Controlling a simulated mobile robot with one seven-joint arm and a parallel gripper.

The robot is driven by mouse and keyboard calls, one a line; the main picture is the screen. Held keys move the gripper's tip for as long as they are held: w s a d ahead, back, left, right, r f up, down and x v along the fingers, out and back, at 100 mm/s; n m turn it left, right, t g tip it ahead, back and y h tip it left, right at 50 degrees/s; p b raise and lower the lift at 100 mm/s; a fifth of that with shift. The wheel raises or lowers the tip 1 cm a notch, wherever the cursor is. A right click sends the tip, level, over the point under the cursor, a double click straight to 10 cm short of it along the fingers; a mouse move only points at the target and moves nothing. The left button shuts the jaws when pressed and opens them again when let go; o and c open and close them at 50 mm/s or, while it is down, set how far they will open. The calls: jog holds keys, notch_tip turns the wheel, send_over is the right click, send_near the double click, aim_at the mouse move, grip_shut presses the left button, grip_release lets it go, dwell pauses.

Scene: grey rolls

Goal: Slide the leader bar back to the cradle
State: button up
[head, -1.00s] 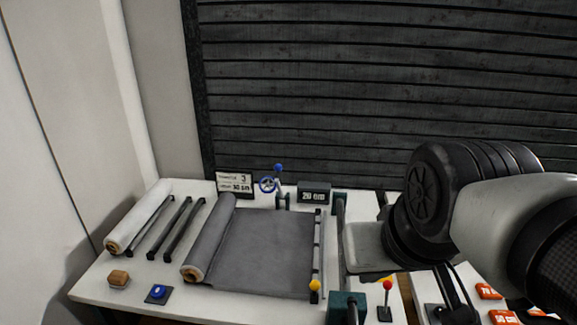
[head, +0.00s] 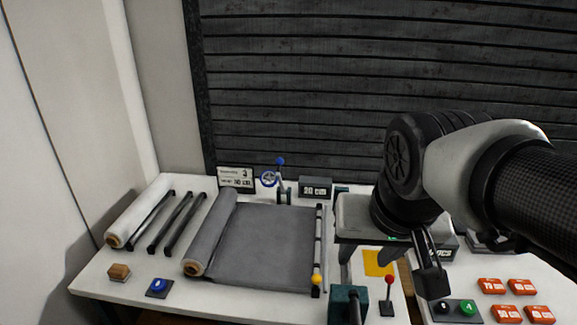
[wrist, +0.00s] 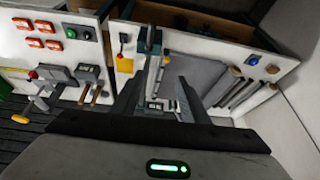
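The leader bar (head: 319,245) is a thin dark bar with light marks along the right edge of the unrolled grey sheet (head: 265,245). A yellow knob (head: 317,280) sits at its near end. The sheet runs left to a grey roll (head: 212,240); which part is the cradle I cannot tell. My gripper (head: 430,268) hangs to the right of the bar, apart from it. In the wrist view my gripper (wrist: 157,88) has its two fingers spread with nothing held between them; the grey sheet (wrist: 195,72) lies beyond.
A grey block (head: 365,218), a yellow patch (head: 378,263) and a red-knobbed lever (head: 389,283) lie right of the bar. A teal block (head: 347,300) stands at the near edge. Orange cards (head: 507,313) lie far right. A white roll (head: 138,212) and dark bars lie left.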

jog(key=w+a+f+m+g+h+b, duration=0.1)
jog(key=w+a+f+m+b, duration=0.3)
jog(key=w+f, duration=0.65)
jog(key=m+h+b, duration=0.2)
jog(key=m+b, duration=0.1)
jog(key=b, duration=0.2)
send_near(314, 279)
jog(key=shift+g, duration=0.3)
jog(key=x, duration=0.6)
jog(key=b+x, duration=0.1)
jog(key=x, duration=0.5)
jog(key=shift+w+d+f+b, duration=0.2)
jog(key=shift+w+f+b, duration=0.1)
jog(key=shift+w, duration=0.05)
jog(key=shift+a, duration=0.1)
grip_shut()
